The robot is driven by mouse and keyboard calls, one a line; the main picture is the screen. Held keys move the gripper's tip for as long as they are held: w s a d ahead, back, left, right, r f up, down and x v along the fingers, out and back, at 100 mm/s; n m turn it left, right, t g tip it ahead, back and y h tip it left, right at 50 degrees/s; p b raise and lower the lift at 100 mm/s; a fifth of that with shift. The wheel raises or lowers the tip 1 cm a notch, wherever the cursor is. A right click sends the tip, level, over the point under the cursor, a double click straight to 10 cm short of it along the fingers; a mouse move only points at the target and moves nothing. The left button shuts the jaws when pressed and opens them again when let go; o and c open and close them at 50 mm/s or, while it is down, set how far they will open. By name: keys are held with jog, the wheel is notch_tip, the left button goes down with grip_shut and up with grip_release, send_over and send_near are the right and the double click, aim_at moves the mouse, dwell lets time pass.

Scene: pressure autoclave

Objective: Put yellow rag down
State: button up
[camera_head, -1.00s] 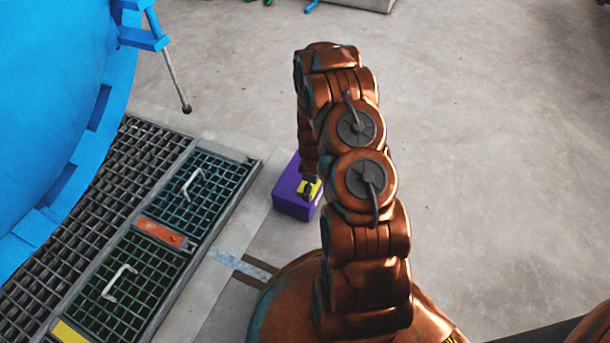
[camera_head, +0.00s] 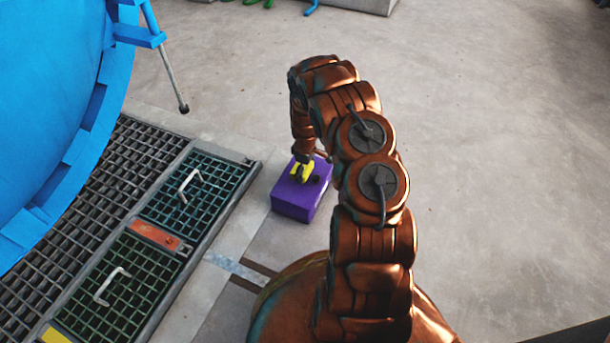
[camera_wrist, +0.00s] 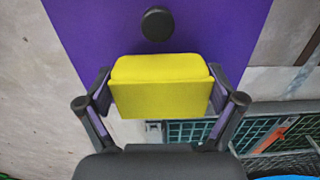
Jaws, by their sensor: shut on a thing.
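The yellow rag (camera_wrist: 160,92) is a small folded block between the two fingers of my gripper (camera_wrist: 160,100) in the wrist view. My gripper is shut on it. In the head view the yellow rag (camera_head: 303,171) shows at the end of my arm, over the top of a purple box (camera_head: 292,203). The purple box (camera_wrist: 205,30) fills the upper middle of the wrist view behind the rag. I cannot tell whether the rag touches the box top. My gripper (camera_head: 303,163) is partly hidden in the head view.
A black round knob (camera_wrist: 157,24) is on the box top. Grated floor panels with handles (camera_head: 198,190) lie left of the box, beside a large blue vessel (camera_head: 50,90). Open concrete floor (camera_head: 480,140) lies to the right.

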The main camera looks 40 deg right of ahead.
notch_tip(320, 180, down, 2)
jog(key=shift+f+b, duration=0.25)
jog(key=shift+b, duration=0.25)
jog(key=shift+r, duration=0.1)
jog(key=o, duration=0.9)
jog(key=shift+c, duration=0.2)
